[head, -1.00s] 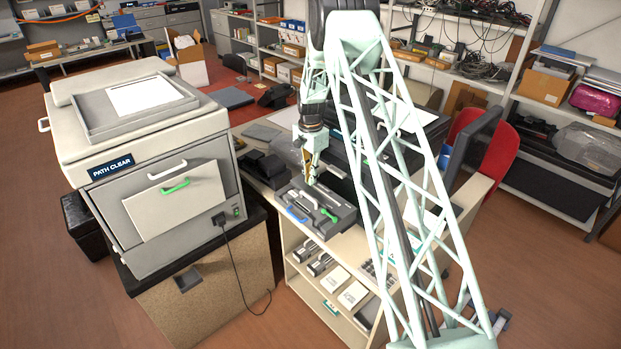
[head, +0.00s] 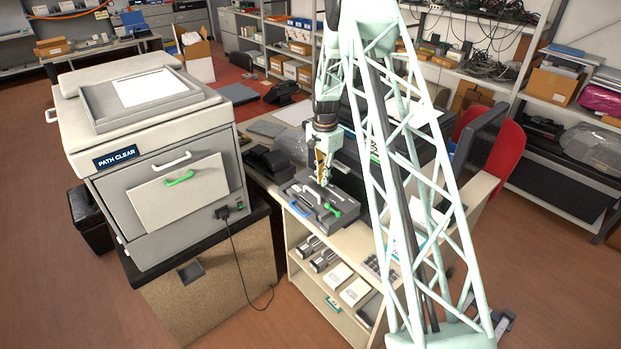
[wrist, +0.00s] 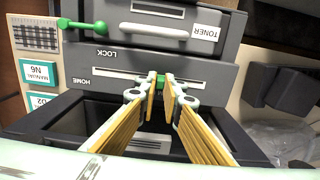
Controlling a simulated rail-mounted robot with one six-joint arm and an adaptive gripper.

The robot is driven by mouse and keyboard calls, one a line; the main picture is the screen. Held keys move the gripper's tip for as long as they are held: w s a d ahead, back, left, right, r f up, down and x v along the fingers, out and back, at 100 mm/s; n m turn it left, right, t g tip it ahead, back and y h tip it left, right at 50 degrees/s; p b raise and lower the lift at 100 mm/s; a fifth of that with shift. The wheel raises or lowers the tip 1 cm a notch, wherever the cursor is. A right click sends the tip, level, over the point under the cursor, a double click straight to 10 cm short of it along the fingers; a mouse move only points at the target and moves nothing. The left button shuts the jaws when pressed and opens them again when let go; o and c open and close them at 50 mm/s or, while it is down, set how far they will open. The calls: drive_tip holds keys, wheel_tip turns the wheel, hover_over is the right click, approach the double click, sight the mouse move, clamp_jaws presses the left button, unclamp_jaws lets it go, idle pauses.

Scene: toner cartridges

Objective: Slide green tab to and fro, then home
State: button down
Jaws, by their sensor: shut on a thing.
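The grey toner unit (head: 345,222) lies on the shelf top, and it fills much of the wrist view (wrist: 240,76). Its pale slot (wrist: 112,74) has a HOME label below the left part. The green tab (wrist: 160,80) is at about the middle of this slot, well right of the HOME label. My gripper (wrist: 161,84) is shut on the green tab, one finger on each side, partly hiding it. In the head view my gripper (head: 322,180) is over the unit, and the tab cannot be made out there.
A green lever (wrist: 85,26) near the LOCK label and a white handle (wrist: 153,30) are beyond the slot. The printer (head: 175,200) marked PATH CLEAR stands left. A dark monitor (head: 472,140) is right.

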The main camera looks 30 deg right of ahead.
drive_tip(key=s+b, duration=0.1)
drive_tip(key=s, duration=0.3)
drive_tip(key=s+d+b, duration=0.1)
drive_tip(key=s, duration=0.3)
drive_tip(key=s+d+b, duration=0.1)
drive_tip(key=s, duration=0.2)
drive_tip(key=shift+s+d, duration=0.1)
drive_tip(key=shift+s, duration=0.3)
drive_tip(key=c, duration=2.9)
unclamp_jaws()
drive_tip(key=shift+s, duration=0.2)
drive_tip(key=shift+o, duration=0.8)
drive_tip(key=shift+w, duration=0.1)
drive_tip(key=shift+w+r, duration=0.1)
drive_tip(key=shift+r, duration=0.05)
wheel_tip(320, 180, up, 12)
drive_tip(key=shift+f, duration=0.2)
